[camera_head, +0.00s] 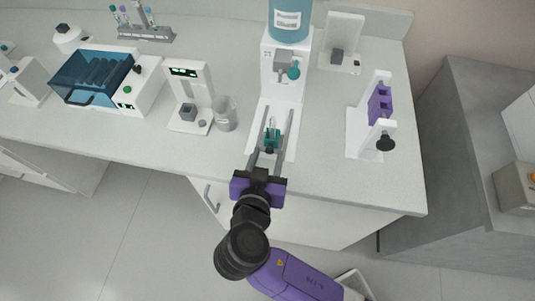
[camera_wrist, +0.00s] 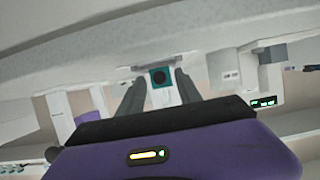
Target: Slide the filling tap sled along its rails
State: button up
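The filling station (camera_head: 282,45) stands on the counter with a blue bottle (camera_head: 290,20) on top and a teal-knobbed tap (camera_head: 293,72). Below the tap, the teal sled (camera_head: 271,139) sits on the station's white base, with a small clear tube upright on it. In the wrist view the sled's teal block with a dark round spot (camera_wrist: 160,78) shows between the two fingers. I see gaps beside it; contact is not visible.
A clear beaker (camera_head: 225,114) and a white stand with a display (camera_head: 189,95) are close on the left. A white stand with a purple part and black knob (camera_head: 385,143) is on the right. A blue-lidded machine (camera_head: 95,78) and tube rack (camera_head: 146,32) stand farther left.

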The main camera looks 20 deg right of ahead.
jog(key=b+v, duration=0.1)
jog(key=v, duration=0.6)
jog(key=shift+s+a+r, duration=0.15)
jog(key=shift+s+a, duration=0.05)
jog(key=shift+s, duration=0.1)
dwell(0.5)
